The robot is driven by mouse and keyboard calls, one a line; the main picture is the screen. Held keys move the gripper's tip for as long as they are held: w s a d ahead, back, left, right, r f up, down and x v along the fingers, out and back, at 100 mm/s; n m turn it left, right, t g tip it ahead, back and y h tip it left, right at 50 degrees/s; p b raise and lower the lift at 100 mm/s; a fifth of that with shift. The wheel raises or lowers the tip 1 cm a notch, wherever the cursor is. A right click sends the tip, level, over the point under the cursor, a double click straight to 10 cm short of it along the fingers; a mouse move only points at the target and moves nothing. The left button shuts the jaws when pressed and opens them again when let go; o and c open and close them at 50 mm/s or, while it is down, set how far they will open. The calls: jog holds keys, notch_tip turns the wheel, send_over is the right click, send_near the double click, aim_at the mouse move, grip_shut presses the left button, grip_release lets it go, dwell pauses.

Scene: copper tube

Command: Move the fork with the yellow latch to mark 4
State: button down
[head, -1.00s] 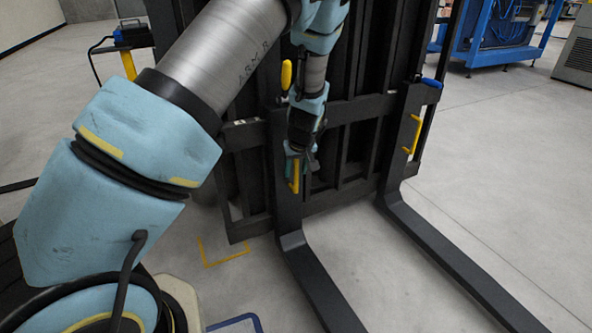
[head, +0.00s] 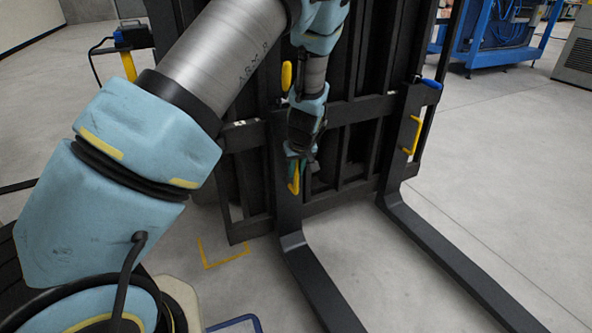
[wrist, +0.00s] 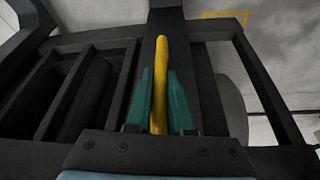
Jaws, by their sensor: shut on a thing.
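The fork with the yellow latch (head: 287,75) is the left fork (head: 318,285); its upright shank hangs on the dark carriage. A yellow grab handle (head: 294,182) is on its shank. My gripper (head: 298,168) has its green fingers on both sides of this handle and is shut on it. In the wrist view the yellow handle (wrist: 160,80) runs up between the fingers. The latch looks upright. Small pale marks (head: 240,123) show on the carriage bar left of the fork; I cannot read their numbers.
The bar left of the left fork looks clear. A yellow corner line (head: 222,258) is on the floor. A blue stand (head: 490,40) is at the back right.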

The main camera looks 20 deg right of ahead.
dwell(0.8)
jog(key=s+a+p, duration=0.1)
jog(key=a, duration=1.2)
jog(key=shift+p, duration=0.4)
jog(key=c, duration=1.1)
grip_release()
jog(key=o, duration=0.3)
jog(key=shift+d, duration=0.15)
jog(key=p+v, duration=0.3)
jog(key=v, duration=0.7)
jog(key=shift+s+r, duration=0.25)
jog(key=shift+r, duration=0.05)
